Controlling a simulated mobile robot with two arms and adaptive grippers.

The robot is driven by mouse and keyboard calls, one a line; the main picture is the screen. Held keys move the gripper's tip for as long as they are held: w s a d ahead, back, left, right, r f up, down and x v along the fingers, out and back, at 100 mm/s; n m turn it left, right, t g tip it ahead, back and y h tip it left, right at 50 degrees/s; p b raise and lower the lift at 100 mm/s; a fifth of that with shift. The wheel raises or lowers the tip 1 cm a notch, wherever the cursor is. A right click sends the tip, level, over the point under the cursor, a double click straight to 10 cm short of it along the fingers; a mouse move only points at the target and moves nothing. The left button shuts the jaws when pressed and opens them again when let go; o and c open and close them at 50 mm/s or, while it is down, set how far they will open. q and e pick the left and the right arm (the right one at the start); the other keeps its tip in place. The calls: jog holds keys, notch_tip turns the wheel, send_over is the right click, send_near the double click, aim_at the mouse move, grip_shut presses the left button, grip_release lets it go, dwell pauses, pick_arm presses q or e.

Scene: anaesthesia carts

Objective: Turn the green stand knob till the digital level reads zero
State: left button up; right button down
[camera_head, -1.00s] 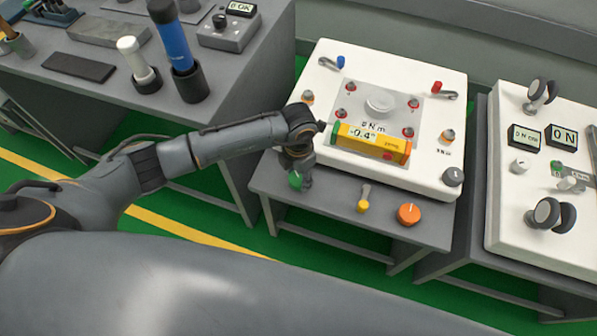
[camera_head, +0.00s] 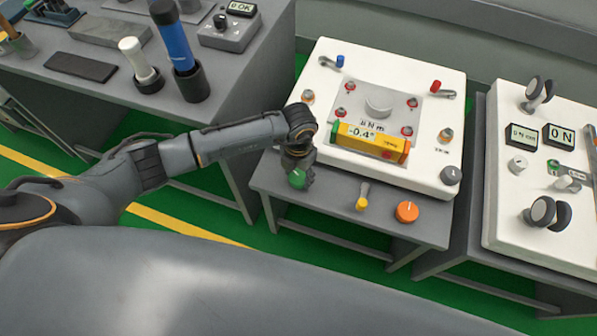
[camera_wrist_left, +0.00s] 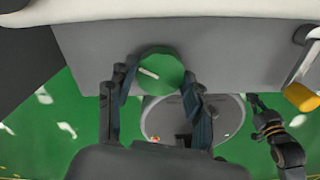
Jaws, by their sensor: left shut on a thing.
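The green knob (camera_head: 298,179) sits on the front left of the grey stand, below the white panel. It also shows in the left wrist view (camera_wrist_left: 160,72), round, with a white pointer line slanting across its left part. My left gripper (camera_head: 300,172) is shut on the knob, with one finger on each side in the left wrist view (camera_wrist_left: 158,82). The yellow digital level (camera_head: 375,145) lies on the grey plate of the panel and its display reads -0.4°.
A yellow lever (camera_head: 362,197) and an orange knob (camera_head: 407,212) are on the same stand front, right of the green knob. A grey table (camera_head: 215,75) with tools stands at the left, and another white panel (camera_head: 505,205) at the right. Green floor lies below.

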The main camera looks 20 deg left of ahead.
aim_at(299, 176)
pick_arm(q)
jog(key=o, duration=1.2)
jog(key=shift+r, duration=0.15)
notch_tip(299, 176, up, 12)
jog(key=shift+f, duration=0.15)
jog(key=shift+d, duration=0.1)
